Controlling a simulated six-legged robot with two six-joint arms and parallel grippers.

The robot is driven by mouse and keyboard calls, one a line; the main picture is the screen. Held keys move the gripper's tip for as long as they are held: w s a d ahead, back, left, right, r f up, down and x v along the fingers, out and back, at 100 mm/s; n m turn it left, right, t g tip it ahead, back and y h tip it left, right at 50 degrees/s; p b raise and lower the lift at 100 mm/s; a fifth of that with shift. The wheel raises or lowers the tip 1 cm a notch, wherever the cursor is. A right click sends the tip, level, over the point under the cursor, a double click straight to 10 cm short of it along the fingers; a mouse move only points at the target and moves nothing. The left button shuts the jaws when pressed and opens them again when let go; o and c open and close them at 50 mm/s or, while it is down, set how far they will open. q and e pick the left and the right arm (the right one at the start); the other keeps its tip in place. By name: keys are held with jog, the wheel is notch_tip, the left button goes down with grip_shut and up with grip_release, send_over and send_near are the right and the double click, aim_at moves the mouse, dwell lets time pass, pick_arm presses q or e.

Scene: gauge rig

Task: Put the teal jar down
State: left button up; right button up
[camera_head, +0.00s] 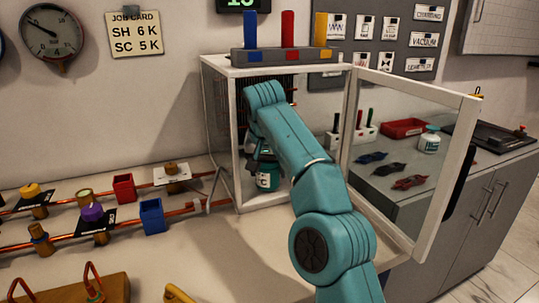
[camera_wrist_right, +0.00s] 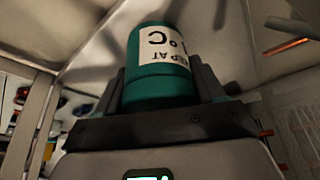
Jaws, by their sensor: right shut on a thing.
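The teal jar (camera_head: 268,180) with a white label is inside the glass-walled case (camera_head: 222,68), low near its floor. In the right wrist view the jar (camera_wrist_right: 160,75) stands between my two fingers, its label upside down in the picture. My right gripper (camera_head: 262,162) is shut on the jar; its arm reaches in through the open front and hides much of the case. The right gripper's fingers also show in the wrist view (camera_wrist_right: 162,92). I cannot tell whether the jar's base touches the case floor. My left gripper is not in view.
The case's glass door (camera_head: 405,150) stands open to the right of my arm. Red, blue and yellow blocks stand in a holder (camera_head: 288,54) on top. Copper pipes with valves (camera_head: 95,222) run along the left.

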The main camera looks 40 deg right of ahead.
jog(key=p, duration=0.1)
jog(key=w+d+p, duration=0.2)
jog(key=shift+w+d+r+p, duration=0.2)
jog(key=shift+d+r+p, duration=0.05)
jog(key=shift+p, duration=0.15)
jog(key=shift+f+b, duration=0.7)
jog(key=shift+b, duration=0.05)
jog(key=shift+r, duration=0.1)
jog(key=shift+f, duration=0.2)
jog(key=o, duration=1)
jog(key=shift+c, duration=0.2)
